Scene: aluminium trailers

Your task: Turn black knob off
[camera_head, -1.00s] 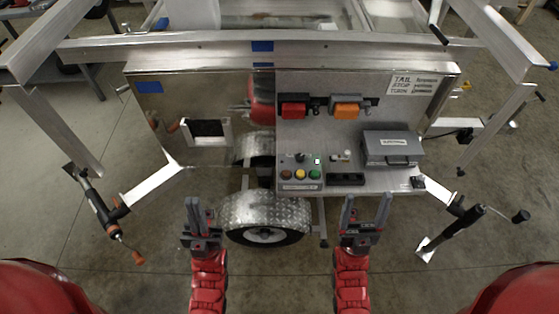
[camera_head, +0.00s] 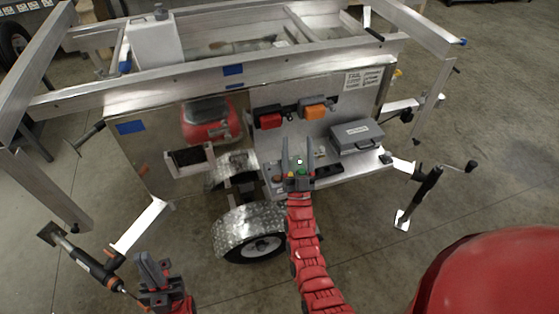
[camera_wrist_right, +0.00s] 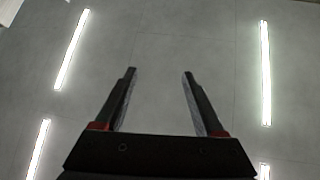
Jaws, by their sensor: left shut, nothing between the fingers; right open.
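The small control box (camera_head: 277,180) with coloured buttons sits on the trailer's metal shelf in the head view. A green button (camera_head: 302,172) shows between the fingers of my right gripper. I cannot make out the black knob; my right gripper covers part of the box. My right gripper (camera_head: 298,152) is open, fingers pointing up, and appears in front of the box; whether it touches is unclear. In the right wrist view the right gripper (camera_wrist_right: 159,75) is open with nothing between its fingers. My left gripper (camera_head: 150,264) is shut and empty at the lower left.
A grey case (camera_head: 357,136) sits to the right on the shelf. Red (camera_head: 270,121) and orange (camera_head: 314,113) lamps are on the panel behind. A wheel under a fender (camera_head: 247,222) stands below left. The right wrist view faces the ceiling lights (camera_wrist_right: 265,70).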

